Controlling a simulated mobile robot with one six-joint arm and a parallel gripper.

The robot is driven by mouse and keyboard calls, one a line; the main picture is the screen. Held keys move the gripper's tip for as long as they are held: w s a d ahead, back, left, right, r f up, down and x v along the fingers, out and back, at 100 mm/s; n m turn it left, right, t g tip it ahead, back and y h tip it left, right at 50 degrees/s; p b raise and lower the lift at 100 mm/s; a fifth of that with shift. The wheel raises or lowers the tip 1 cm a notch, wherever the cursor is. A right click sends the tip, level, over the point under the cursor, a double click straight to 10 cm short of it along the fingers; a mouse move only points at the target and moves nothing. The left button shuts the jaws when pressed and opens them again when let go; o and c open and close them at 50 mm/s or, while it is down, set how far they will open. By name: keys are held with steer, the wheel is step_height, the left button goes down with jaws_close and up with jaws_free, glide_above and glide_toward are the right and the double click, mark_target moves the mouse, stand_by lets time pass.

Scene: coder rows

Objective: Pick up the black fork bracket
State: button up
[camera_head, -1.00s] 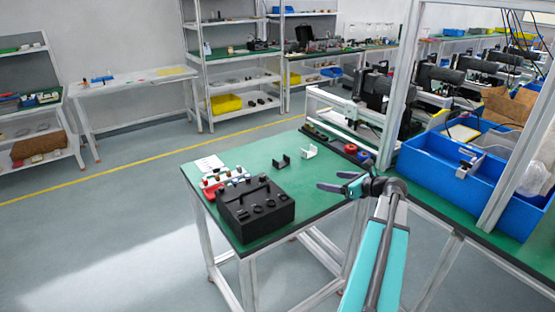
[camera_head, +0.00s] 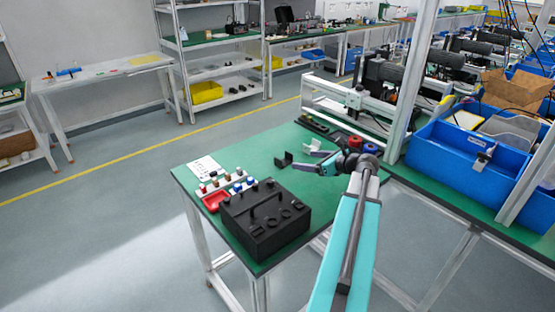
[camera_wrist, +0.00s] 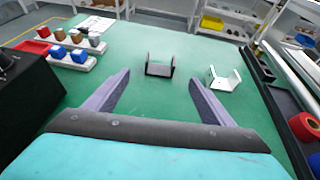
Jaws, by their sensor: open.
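The black fork bracket (camera_head: 284,160) stands on the green table top, left of my gripper in the head view. In the wrist view the black fork bracket (camera_wrist: 159,68) is a U shape with two upright sides, just beyond the fingertips and roughly centred between them. My gripper (camera_head: 307,161) is open, and its two spread fingers show empty in the wrist view (camera_wrist: 159,80). It appears apart from the bracket; its exact height above the table is hard to tell.
A white bracket (camera_wrist: 223,80) stands to the right of the black one. A black box (camera_head: 264,220) and a holder with coloured pieces (camera_wrist: 75,60) are on the left. A red spool (camera_wrist: 304,127) lies at the right. Green table surface around the black bracket is clear.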

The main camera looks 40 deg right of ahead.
steer(key=shift+s, duration=0.1)
steer(key=p, duration=0.1)
glide_toward(284, 162)
steer(key=w, duration=0.1)
steer(key=w+r, duration=0.1)
steer(key=w, duration=0.1)
steer(key=shift+w+a+r, duration=0.1)
steer(key=shift+a+r, duration=0.05)
steer(key=shift+a, duration=0.05)
steer(key=shift+w+f, duration=0.3)
steer(key=shift+w, duration=0.3)
steer(key=shift+p+x, duration=0.95)
steer(key=shift+x, duration=1.7)
steer(key=shift+c, duration=0.6)
steer(key=c, duration=1.1)
